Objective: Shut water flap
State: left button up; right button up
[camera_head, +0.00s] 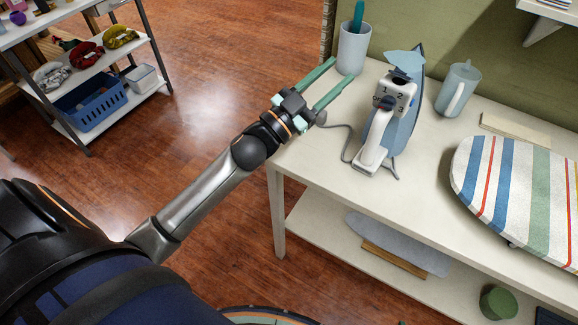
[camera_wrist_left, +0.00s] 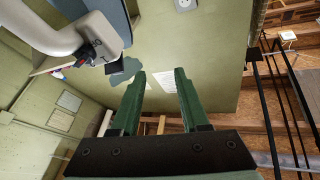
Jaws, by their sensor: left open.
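A blue and white iron (camera_head: 405,125) stands upright on its heel on the white table. Its water flap (camera_head: 404,60) is a light blue piece at the top and appears raised, standing open above a dark part. In the left wrist view the iron (camera_wrist_left: 45,28) is at the upper left, and the flap (camera_wrist_left: 117,77) shows just left of the fingers. My left gripper (camera_head: 341,70) is open and empty, with green fingers, left of the iron and apart from the flap. My right gripper is not in view.
A pale cup (camera_head: 353,50) with a teal item stands just beyond my left fingertips. A measuring jug (camera_head: 458,90) is right of the iron. A striped ironing board (camera_head: 520,195) lies at the right. The iron's cord curls on the table's left part.

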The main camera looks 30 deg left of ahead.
pick_arm(q)
jog(key=s+a+f+n+g+y, duration=0.1)
jog(key=s+f+n+g+y, duration=0.1)
jog(key=f, duration=0.4)
jog(key=s+a+f+n+g+y, duration=0.1)
jog(key=s+f+n+g+y, duration=0.1)
jog(key=f, duration=0.4)
jog(key=s+a+f+n+g+y, duration=0.1)
jog(key=s+f+n+g+y, duration=0.1)
jog(key=s+f+g+y, duration=0.1)
jog(key=shift+s+f+g+y+p, duration=0.25)
jog(key=shift+s+f, duration=0.45)
jog(key=shift+f, duration=0.2)
jog(key=shift+s+f+g+y+p, duration=0.15)
jog(key=shift+s+f+y, duration=0.1)
jog(key=shift+s+f, duration=0.55)
jog(key=shift+w+f, duration=0.1)
jog(key=shift+c, duration=0.5)
